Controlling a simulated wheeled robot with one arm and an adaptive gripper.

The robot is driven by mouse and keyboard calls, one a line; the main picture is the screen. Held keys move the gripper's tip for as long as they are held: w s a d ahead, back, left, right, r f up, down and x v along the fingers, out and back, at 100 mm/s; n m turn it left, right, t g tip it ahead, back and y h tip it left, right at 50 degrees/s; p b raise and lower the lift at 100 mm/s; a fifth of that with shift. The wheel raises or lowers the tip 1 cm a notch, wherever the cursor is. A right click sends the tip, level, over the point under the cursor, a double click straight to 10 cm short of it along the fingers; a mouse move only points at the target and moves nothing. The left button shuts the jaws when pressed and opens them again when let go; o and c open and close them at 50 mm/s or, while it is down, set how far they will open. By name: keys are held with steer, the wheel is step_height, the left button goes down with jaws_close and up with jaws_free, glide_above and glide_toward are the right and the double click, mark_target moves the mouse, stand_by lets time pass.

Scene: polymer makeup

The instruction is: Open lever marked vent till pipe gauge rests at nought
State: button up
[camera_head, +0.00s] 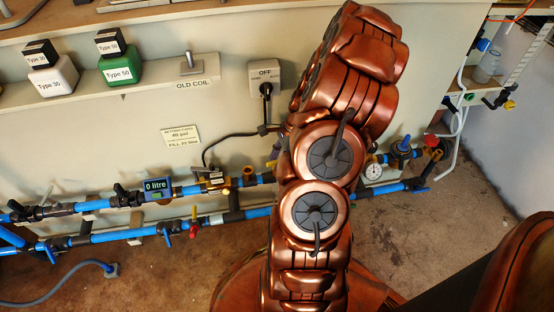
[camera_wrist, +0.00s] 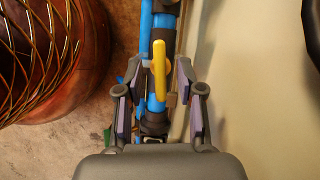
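In the wrist view a yellow lever (camera_wrist: 159,68) stands over a blue pipe (camera_wrist: 157,104). My gripper (camera_wrist: 158,80) is open, with one finger on each side of the lever and visible gaps between. No vent mark is legible, so I cannot tell whether this is the vent lever. In the head view a round white pipe gauge (camera_head: 373,171) sits right of my arm; its needle is too small to read. My gripper is hidden behind my arm there.
Blue pipes (camera_head: 110,237) run low along the wall with several levers, including a red one (camera_head: 194,229). A card (camera_head: 181,135) shows 40 psi. A socket (camera_head: 265,76) marked OFF is above. Bare floor (camera_head: 400,235) lies right.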

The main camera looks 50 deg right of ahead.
steer(key=v, duration=0.7)
steer(key=shift+c, duration=0.2)
